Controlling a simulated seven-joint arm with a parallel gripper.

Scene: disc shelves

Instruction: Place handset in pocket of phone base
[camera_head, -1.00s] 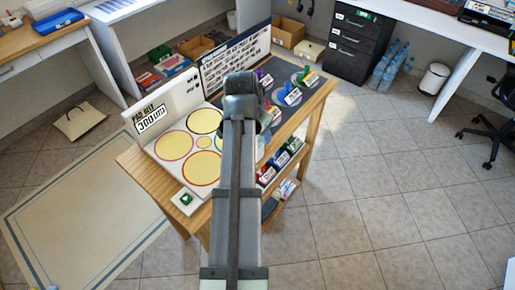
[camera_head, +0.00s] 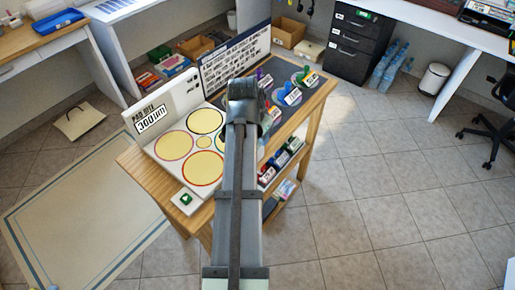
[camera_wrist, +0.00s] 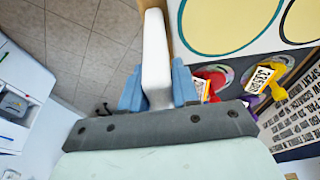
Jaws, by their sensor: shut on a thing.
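My gripper (camera_wrist: 157,84) shows in the wrist view, its two blue fingers shut on a long white bar-shaped thing (camera_wrist: 156,45). In the head view my own arm hides the gripper and the held thing. I cannot make out a phone base in either view.
A upright printed panel (camera_head: 235,58) stands behind. Labelled boxes sit on its lower shelf (camera_head: 275,204).

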